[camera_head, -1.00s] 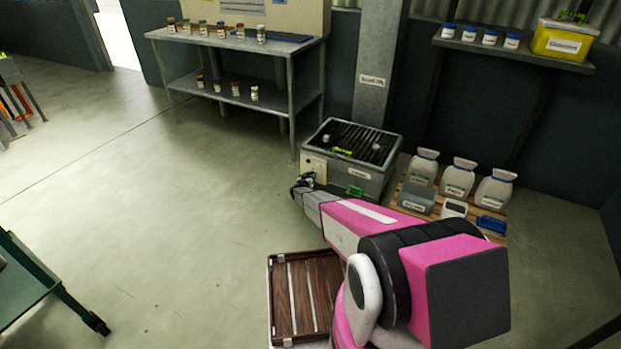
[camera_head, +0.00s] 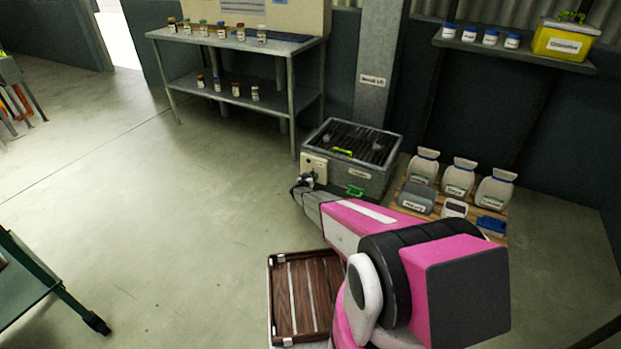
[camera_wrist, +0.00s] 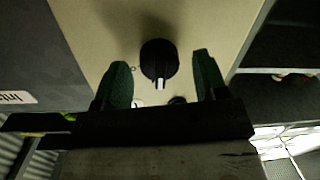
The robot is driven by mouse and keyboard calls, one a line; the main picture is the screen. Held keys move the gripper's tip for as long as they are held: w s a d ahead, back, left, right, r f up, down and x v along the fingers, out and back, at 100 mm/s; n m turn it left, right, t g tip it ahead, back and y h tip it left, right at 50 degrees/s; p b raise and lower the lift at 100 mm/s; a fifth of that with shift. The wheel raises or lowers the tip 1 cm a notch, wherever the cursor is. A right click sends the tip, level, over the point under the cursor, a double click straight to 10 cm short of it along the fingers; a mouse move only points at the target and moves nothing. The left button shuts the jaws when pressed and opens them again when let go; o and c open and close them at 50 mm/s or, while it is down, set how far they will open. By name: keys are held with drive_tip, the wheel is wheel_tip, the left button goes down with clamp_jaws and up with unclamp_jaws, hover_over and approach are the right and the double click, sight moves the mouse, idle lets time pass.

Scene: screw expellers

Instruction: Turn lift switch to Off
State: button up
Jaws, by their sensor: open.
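The lift switch (camera_wrist: 158,60) is a round black knob with a white pointer mark, on a cream panel (camera_wrist: 105,25) in the wrist view. Its white mark points toward the bottom of that view. My gripper (camera_wrist: 160,75) is open, with its green fingertips on either side of the knob and a gap on both sides. In the head view my gripper (camera_head: 305,182) is at the cream front panel (camera_head: 314,165) of a grey metal box (camera_head: 372,183). The knob is hard to make out there. Any lettering around the knob is too dark to read.

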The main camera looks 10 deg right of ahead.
drive_tip(key=v, duration=1)
drive_tip(key=shift+s+a, duration=0.15)
drive_tip(key=shift+s, duration=0.2)
